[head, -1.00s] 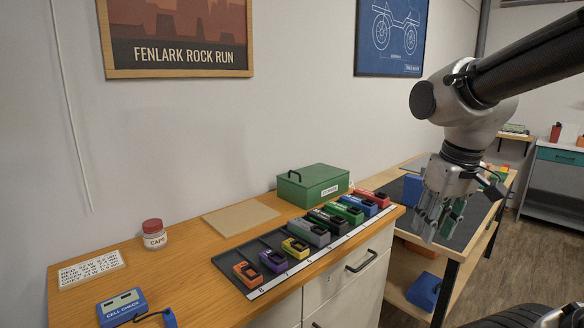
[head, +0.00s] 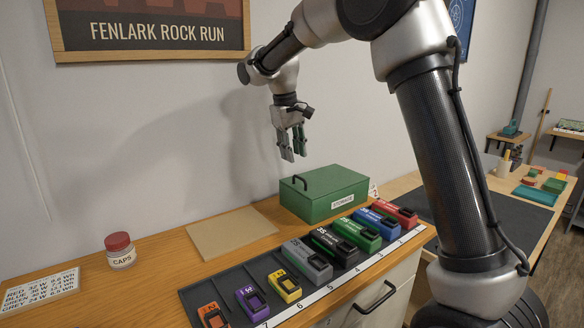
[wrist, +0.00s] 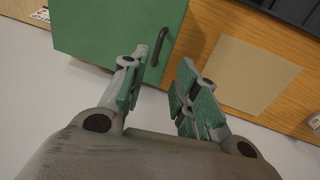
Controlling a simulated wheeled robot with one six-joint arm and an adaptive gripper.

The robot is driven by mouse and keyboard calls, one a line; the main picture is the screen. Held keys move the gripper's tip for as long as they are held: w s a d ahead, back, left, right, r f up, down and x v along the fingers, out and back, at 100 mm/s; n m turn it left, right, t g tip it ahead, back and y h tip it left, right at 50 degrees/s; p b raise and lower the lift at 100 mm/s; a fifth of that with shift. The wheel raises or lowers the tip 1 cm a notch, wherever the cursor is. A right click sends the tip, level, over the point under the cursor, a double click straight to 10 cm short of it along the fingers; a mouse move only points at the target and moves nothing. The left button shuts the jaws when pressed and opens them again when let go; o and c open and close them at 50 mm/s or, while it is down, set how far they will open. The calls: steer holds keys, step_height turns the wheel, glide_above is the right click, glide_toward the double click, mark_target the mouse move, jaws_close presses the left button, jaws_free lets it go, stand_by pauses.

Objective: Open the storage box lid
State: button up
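The green storage box (head: 330,206) stands on the wooden counter against the wall, with a white label on its front. Its lid (head: 345,184) is closed, and a dark handle (head: 300,183) stands at the lid's left end. The box also shows in the wrist view (wrist: 105,38), with the handle (wrist: 160,47) near its edge. My gripper (head: 293,155) hangs above the lid's left back part, fingers pointing down, apart from the box. In the wrist view my gripper (wrist: 155,92) has its fingers spread with nothing between them, and the handle lies beyond the fingertips.
A tan board (head: 232,232) lies left of the box. A dark tray (head: 232,290) with several coloured battery packs runs along the counter's front, close before the box. A CAPS jar (head: 120,251) stands further left. The wall is close behind the box.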

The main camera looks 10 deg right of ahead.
mark_target(298, 178)
steer(key=f, duration=0.2)
steer(key=d+f, duration=0.1)
steer(key=f, duration=0.4)
steer(key=shift+w+d, duration=0.35)
steer(key=shift+d, duration=0.05)
steer(key=shift+c, duration=0.4)
jaws_close()
